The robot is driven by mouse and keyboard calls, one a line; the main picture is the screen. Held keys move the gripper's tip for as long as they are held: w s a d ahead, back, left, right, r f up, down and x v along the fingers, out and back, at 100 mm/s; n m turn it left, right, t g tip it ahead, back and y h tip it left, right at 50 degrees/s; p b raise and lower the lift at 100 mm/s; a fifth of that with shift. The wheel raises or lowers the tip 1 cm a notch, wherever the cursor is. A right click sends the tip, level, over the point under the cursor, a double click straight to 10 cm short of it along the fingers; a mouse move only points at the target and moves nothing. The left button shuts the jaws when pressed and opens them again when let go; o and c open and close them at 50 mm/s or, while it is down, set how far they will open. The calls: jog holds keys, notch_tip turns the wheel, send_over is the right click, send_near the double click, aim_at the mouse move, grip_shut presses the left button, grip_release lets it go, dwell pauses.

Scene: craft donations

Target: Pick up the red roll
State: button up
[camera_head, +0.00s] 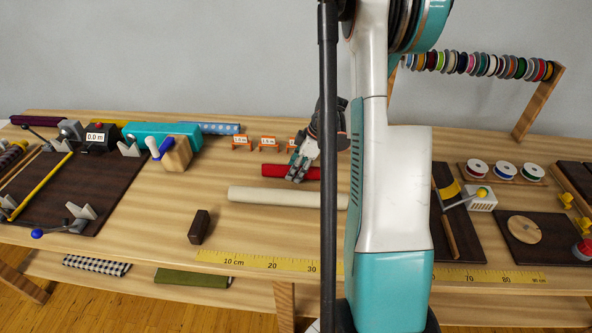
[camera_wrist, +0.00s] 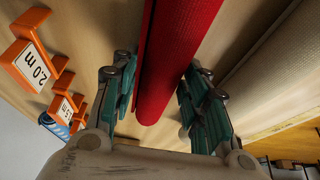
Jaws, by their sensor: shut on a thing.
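The red roll (camera_head: 277,170) lies lengthwise behind a cream roll in the head view, with its right part hidden by my gripper and arm. My gripper (camera_head: 299,174) reaches down over the roll and is shut on it. In the wrist view the red roll (camera_wrist: 173,62) runs between the teal finger pads of my gripper (camera_wrist: 160,98), one finger on each side. The roll is at or close to the table top; I cannot tell whether it touches the wood.
The cream roll (camera_head: 268,196) lies just in front. Orange length markers (camera_head: 268,143) stand behind. A dark block (camera_head: 199,227) and a yellow ruler strip (camera_head: 238,261) are nearer the front edge. A ribbon spool rack (camera_head: 480,64) stands at the back right.

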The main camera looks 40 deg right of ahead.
notch_tip(320, 180, up, 19)
jog(key=p, duration=0.6)
jog(key=shift+r, duration=0.15)
